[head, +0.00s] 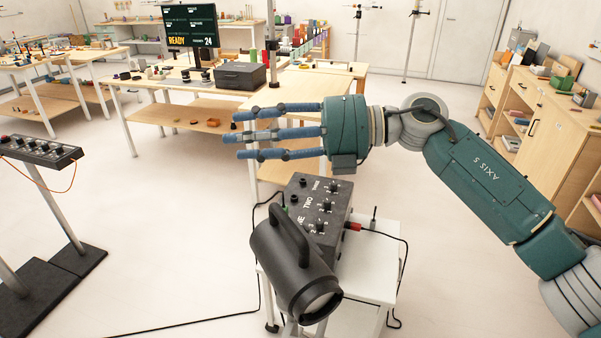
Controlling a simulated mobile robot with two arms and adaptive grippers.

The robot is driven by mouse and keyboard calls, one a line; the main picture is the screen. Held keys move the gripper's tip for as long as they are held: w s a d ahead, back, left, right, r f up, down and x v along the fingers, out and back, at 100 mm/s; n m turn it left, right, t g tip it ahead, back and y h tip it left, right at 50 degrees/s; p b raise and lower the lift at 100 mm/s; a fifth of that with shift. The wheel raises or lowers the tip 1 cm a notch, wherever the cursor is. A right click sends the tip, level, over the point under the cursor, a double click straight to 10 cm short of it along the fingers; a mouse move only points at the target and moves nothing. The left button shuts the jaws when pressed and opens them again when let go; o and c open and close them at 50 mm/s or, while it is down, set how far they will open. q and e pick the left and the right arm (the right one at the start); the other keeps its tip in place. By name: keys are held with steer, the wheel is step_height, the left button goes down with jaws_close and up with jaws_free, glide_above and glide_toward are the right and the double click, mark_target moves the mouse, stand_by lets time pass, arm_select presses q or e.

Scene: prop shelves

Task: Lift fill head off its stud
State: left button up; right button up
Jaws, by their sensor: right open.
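The fill head (282,272) is a black cylindrical lamp with a looped handle on top. It is at the bottom centre of the head view, tilted, with its pale lens end facing the lower right. A bit of grey support shows below it; the stud itself is hidden by the lamp. My right gripper (238,137) is open and empty, with its blue fingers spread and pointing left. In the picture it is above the lamp and its handle, clearly apart from both. My left gripper is not in view.
A black control box (325,205) with knobs sits on a white cart (375,270) right beside the lamp. Cables hang around the cart and run across the floor. A switch panel on a stand (40,150) is at the left. Wooden tables and shelves (545,125) line the back and right.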

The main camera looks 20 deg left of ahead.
steer(key=s+n+h, duration=0.3)
steer(key=s+h, duration=0.1)
steer(key=s, duration=0.1)
steer(key=n+t+h, duration=0.2)
steer(key=t+h, duration=0.3)
steer(key=h, duration=0.3)
glide_toward(279, 213)
steer(key=p+x, duration=0.3)
steer(key=x, duration=0.6)
steer(key=shift+w+a+f, duration=0.1)
steer(key=shift+a+f, duration=0.05)
steer(key=shift+f, duration=0.05)
steer(key=shift+w+a+f, duration=0.1)
steer(key=shift+a+f, duration=0.15)
steer(key=shift+f, duration=0.35)
